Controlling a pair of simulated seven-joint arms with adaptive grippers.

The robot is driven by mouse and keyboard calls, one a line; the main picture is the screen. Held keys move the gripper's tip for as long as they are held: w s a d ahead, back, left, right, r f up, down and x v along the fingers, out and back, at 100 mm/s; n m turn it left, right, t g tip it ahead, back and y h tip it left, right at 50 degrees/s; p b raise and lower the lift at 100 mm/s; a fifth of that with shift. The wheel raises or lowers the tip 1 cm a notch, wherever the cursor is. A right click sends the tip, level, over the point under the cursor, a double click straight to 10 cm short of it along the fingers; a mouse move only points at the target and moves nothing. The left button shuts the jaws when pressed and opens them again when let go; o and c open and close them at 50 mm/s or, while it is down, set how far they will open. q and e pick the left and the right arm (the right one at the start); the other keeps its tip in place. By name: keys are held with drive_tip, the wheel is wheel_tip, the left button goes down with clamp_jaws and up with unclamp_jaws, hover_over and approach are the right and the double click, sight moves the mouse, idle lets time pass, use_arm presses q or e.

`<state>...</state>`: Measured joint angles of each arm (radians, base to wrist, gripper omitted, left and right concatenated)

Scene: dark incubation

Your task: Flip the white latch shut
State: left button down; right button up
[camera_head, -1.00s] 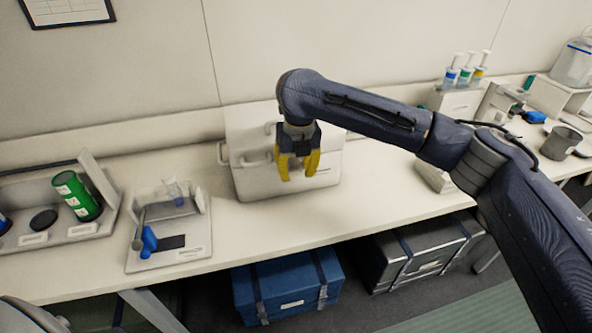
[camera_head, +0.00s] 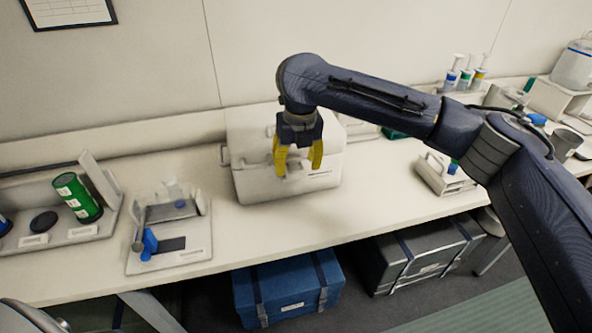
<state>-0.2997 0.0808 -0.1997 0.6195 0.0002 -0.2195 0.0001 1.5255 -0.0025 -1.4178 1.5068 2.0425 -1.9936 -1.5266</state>
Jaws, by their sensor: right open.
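A white box (camera_head: 258,184) stands on the bench near the middle of the camera_head view, against the back ledge. My right gripper (camera_head: 297,167) hangs in front of the box's upper front, with its two yellow fingers apart and pointing down. It appears empty. A small pale part shows between and just below the fingers, perhaps the white latch; its position is too unclear to tell. I cannot tell whether the fingers touch the box. My left gripper is not in view.
A tray with a blue tool (camera_head: 149,242) and a holder with a green cylinder (camera_head: 77,197) stand left. A blue case (camera_head: 287,287) and a grey case (camera_head: 420,255) sit below. Bench (camera_head: 240,226) in front of the box is clear.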

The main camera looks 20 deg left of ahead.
wheel_tip(320, 180, up, 8)
drive_tip(key=s, duration=0.1)
drive_tip(key=shift+s+d+r, duration=0.15)
drive_tip(key=shift+d+r, duration=0.1)
drive_tip(key=shift+d, duration=0.1)
